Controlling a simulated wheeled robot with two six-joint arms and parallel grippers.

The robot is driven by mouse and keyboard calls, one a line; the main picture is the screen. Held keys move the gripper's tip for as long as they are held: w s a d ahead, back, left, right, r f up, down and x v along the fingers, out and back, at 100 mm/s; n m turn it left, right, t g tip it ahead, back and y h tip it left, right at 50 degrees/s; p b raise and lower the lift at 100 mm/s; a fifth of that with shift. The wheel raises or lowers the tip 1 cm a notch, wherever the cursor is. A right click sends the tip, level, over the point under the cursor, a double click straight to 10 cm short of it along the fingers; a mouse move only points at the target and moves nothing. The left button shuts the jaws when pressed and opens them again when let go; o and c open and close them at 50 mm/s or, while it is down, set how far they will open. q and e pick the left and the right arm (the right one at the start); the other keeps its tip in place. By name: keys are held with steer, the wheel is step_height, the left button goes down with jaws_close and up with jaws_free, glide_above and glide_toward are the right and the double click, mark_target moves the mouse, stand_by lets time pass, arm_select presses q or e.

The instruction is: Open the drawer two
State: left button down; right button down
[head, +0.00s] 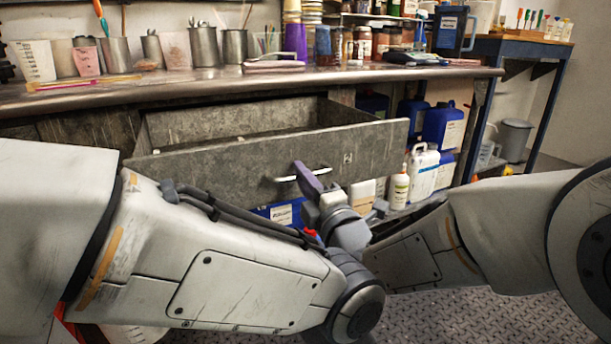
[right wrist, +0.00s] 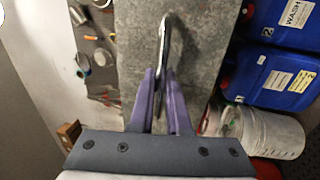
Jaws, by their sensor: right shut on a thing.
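Drawer two (head: 240,172) is a scuffed grey drawer under the bench, marked "2" on its front. It stands pulled out, and its inside shows as an open box. A pale metal bar handle (head: 303,175) is on its front. My right gripper (head: 308,178), with purple fingers, is shut on this handle. In the right wrist view the handle (right wrist: 163,45) runs between the two fingers (right wrist: 162,100), against the grey drawer front (right wrist: 190,45). My left arm crosses in front at the lower left; its fingers cannot be made out.
The worktop (head: 200,92) above holds metal pots, beakers, stacked cups and jars. Blue canisters (head: 443,125), a white jug (head: 423,170) and a white bottle (head: 399,188) stand below, right of the drawer. A blue side table (head: 540,50) and a grey bin (head: 515,140) are farther right.

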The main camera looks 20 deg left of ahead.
steer(key=c, duration=1.2)
jaws_free()
steer(key=shift+o, duration=0.2)
steer(key=p+v, duration=0.1)
steer(key=v, duration=0.9)
steer(key=shift+s+d, duration=0.15)
